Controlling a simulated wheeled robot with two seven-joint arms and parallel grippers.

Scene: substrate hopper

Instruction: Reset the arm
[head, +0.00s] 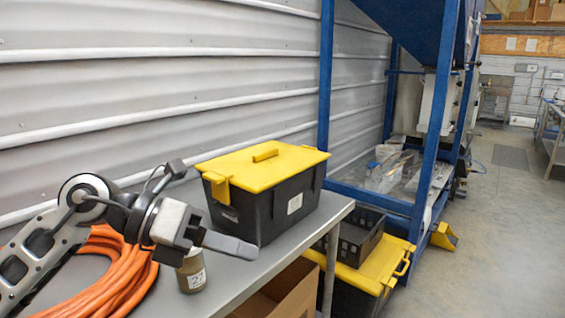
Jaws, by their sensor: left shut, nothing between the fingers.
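My left arm comes in from the lower left of the head view. Its gripper (236,246) is shut and empty, held above the grey table (229,291) and pointing right. It is in front of the black toolbox with the yellow lid (262,168); whether it touches the box I cannot tell. A small labelled jar (191,272) stands on the table just below the gripper, its top partly hidden by the gripper. My right gripper is not in view.
A coiled orange hose (112,280) lies on the table beneath my left arm. A blue steel hopper frame (325,80) stands behind the table. A second yellow-lidded box (378,265) with a black crate (355,243) is on the right. Open floor (505,220) lies further right.

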